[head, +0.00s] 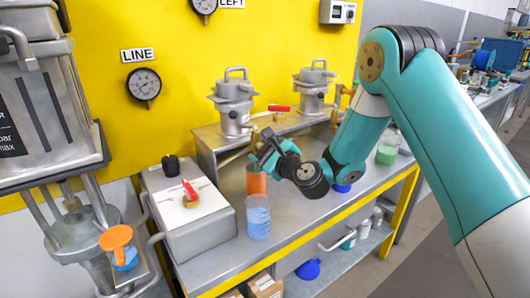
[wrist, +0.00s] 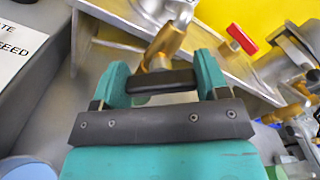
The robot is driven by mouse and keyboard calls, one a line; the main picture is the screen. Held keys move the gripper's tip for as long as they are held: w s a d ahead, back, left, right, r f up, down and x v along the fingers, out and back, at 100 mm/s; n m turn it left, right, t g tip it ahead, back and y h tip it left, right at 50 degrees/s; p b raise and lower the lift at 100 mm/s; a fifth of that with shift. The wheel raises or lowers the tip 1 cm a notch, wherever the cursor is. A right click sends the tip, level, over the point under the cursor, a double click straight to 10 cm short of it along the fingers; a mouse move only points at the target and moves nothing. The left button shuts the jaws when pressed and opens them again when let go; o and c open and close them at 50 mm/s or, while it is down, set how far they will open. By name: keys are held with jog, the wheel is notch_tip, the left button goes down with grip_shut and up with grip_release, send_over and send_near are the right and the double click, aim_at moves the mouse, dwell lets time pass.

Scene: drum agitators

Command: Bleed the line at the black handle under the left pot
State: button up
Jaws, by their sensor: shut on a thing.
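The left pot (head: 235,105) is a steel vessel with a lid and clamps on a raised metal shelf against the yellow panel. My gripper (head: 268,152) is in front of and below it. In the wrist view, my gripper (wrist: 162,85) has its two teal fingers at either end of a black handle (wrist: 160,82) and is shut on it. The handle sits across the end of a brass valve (wrist: 168,42). In the head view my gripper hides the handle. A container of orange liquid (head: 256,182) stands just below my gripper; its top is partly hidden.
A beaker of blue liquid (head: 258,218) stands at the bench's front edge. A second pot (head: 314,88) stands to the right. A red lever (wrist: 242,40) is close to my gripper. Gauges hang on the panel.

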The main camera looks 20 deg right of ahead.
jog(key=n+b, duration=0.1)
jog(key=n, duration=0.1)
jog(key=n+b, duration=0.1)
jog(key=n, duration=0.2)
jog(key=shift+f+n+b, duration=0.2)
jog(key=shift+n+b, duration=1.2)
jog(key=shift+n, duration=1.1)
jog(key=o, duration=0.9)
jog(key=shift+o, duration=0.2)
jog(key=shift+s, duration=0.1)
jog(key=b+v, duration=1.6)
jog(key=v, duration=0.1)
jog(key=shift+s, duration=0.15)
jog(key=shift+r, duration=0.1)
